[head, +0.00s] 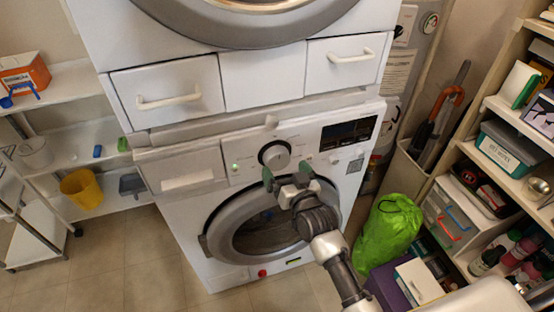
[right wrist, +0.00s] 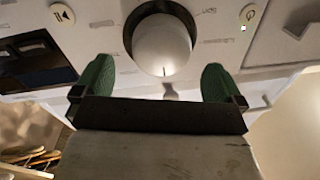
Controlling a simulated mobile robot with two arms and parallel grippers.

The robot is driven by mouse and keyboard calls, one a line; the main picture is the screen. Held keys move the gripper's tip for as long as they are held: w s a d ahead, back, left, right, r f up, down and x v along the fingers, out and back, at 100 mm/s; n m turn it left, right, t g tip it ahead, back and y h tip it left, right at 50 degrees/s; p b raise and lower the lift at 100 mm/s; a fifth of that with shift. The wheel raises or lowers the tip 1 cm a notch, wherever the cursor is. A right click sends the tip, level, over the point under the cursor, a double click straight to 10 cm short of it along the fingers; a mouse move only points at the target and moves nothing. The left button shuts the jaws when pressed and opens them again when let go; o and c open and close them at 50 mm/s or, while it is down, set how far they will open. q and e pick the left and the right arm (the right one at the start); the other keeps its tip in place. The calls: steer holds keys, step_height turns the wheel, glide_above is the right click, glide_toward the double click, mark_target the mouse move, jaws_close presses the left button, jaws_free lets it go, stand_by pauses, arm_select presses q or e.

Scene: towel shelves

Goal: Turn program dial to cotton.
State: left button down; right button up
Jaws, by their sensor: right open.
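The program dial (head: 274,154) is a round white knob with a dark ring on the control panel of the lower washing machine (head: 180,236). In the right wrist view the dial (right wrist: 162,44) sits ahead, between and just beyond the green fingertips. My right gripper (head: 287,180) is open just below the dial in the head view. In the right wrist view its fingers (right wrist: 158,84) are spread wide with nothing between them, and seem apart from the dial. The labels around the dial are too small to read. My left gripper is not in view.
A dark display (head: 347,134) is right of the dial, and a green light (head: 235,167) is left of it. A second machine with drawers (head: 168,95) stands above. A green bag (head: 390,232) and a full shelf (head: 478,215) are at right; a white shelf (head: 75,147) is at left.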

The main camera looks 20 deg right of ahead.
mark_target(280, 163)
steer(key=shift+w+a, duration=0.15)
steer(key=shift+w, duration=0.95)
steer(key=shift+w+a, duration=0.1)
steer(key=shift+w, duration=1)
steer(key=shift+c, duration=0.3)
steer(key=c, duration=0.9)
steer(key=shift+o, duration=0.2)
steer(key=m, duration=0.3)
steer(key=shift+m+p, duration=0.3)
steer(key=shift+f+m+t, duration=0.1)
steer(key=shift+m+t, duration=0.2)
steer(key=shift+m, duration=1.8)
